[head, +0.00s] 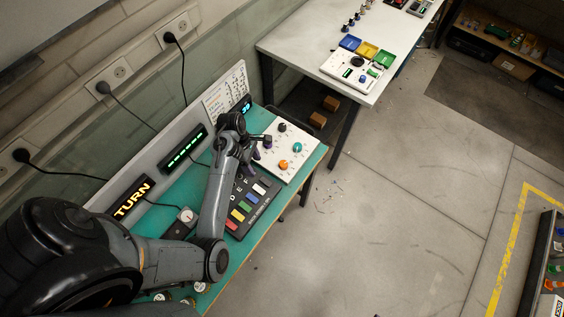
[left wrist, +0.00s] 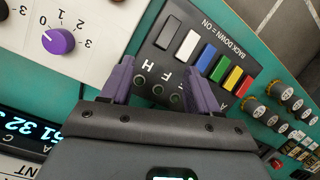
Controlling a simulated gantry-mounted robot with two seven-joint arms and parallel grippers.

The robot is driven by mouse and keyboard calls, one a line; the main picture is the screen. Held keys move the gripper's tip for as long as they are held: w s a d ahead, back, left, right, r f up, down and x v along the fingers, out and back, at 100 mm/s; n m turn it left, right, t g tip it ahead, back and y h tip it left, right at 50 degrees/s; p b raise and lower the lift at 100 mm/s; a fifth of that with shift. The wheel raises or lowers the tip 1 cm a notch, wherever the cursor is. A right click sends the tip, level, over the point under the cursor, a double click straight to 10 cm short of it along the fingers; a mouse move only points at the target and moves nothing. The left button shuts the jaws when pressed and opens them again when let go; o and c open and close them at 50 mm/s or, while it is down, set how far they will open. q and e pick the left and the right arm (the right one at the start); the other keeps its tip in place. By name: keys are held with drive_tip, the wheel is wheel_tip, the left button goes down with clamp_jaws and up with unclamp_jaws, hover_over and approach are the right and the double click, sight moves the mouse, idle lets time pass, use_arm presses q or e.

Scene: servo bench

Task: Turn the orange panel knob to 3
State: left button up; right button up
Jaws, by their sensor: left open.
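The orange knob (head: 283,165) sits on the front part of a white, slightly tilted panel (head: 303,138) at the right end of the teal bench. Its pointer is too small to read. A teal knob (head: 297,147) and a black knob (head: 282,127) share that panel. In the left wrist view a purple knob (left wrist: 58,42) on the panel shows its white mark towards 0; the orange knob is out of that view. My left gripper (head: 252,163) is open and empty, left of the orange knob and apart from it. Its purple fingers (left wrist: 158,76) hang over the switch box.
A dark box with coloured switches (head: 247,205) lies left of the panel. Displays (head: 184,149) stand along the bench back, one reading TURN. A white table (head: 298,40) stands beyond.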

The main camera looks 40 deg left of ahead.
use_arm(q)
drive_tip(key=t+b, duration=0.1)
drive_tip(key=t, duration=0.1)
approach(283, 164)
drive_tip(key=a+r, duration=0.1)
drive_tip(key=shift+h, duration=0.3)
drive_tip(key=shift+b+x, duration=0.35)
drive_tip(key=shift+x, duration=4.6)
use_arm(e)
drive_tip(key=shift+d+f, duration=0.1)
drive_tip(key=shift+f, duration=1.15)
use_arm(q)
drive_tip(key=c, duration=1)
drive_tip(key=shift+r, duration=0.1)
use_arm(e)
drive_tip(key=shift+r, duration=0.1)
